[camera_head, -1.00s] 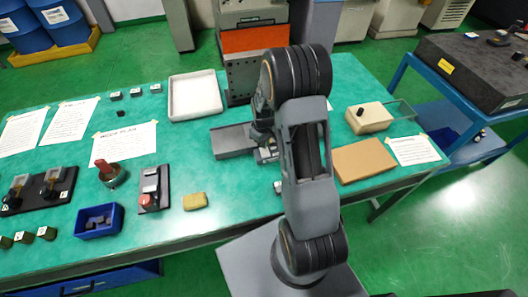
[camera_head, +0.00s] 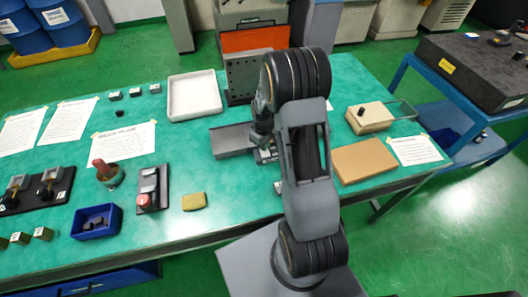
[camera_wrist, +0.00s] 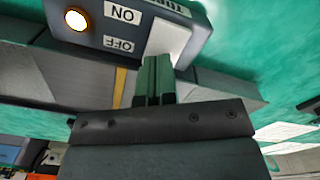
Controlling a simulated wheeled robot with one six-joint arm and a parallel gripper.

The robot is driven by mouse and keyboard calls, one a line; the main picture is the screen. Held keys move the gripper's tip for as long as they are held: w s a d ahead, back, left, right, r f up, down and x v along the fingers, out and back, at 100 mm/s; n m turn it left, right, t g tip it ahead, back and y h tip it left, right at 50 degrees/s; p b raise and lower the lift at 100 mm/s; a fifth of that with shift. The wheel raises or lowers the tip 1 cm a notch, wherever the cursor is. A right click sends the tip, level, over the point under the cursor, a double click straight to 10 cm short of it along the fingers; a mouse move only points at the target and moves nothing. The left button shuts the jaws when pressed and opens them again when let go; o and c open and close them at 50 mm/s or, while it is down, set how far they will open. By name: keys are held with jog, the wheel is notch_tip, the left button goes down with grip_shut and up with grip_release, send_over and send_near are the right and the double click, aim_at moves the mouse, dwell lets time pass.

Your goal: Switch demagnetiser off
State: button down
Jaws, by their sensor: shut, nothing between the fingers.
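The demagnetiser is a grey unit with a long flat body (camera_head: 232,140) on the green bench, partly behind my arm in the head view. In the wrist view its dark control box (camera_wrist: 100,30) shows upside down, with ON and OFF labels. A round amber lamp (camera_wrist: 76,19) on it glows. A white switch plate (camera_wrist: 166,40) sits beside the labels. My gripper (camera_wrist: 158,62) is shut and empty, its fingertips at the lower edge of the white plate in the picture. I cannot tell whether they touch it. My arm hides the gripper in the head view.
A perforated steel block (camera_head: 243,77) stands behind the demagnetiser, and a white tray (camera_head: 194,97) lies to its left. To the right are a beige box (camera_head: 370,117) and a brown board (camera_head: 364,163). A yellow block (camera_head: 194,202) lies at the front.

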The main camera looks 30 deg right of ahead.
dwell(0.3)
jog(key=shift+r+p, duration=2.35)
jog(key=shift+r, duration=1.1)
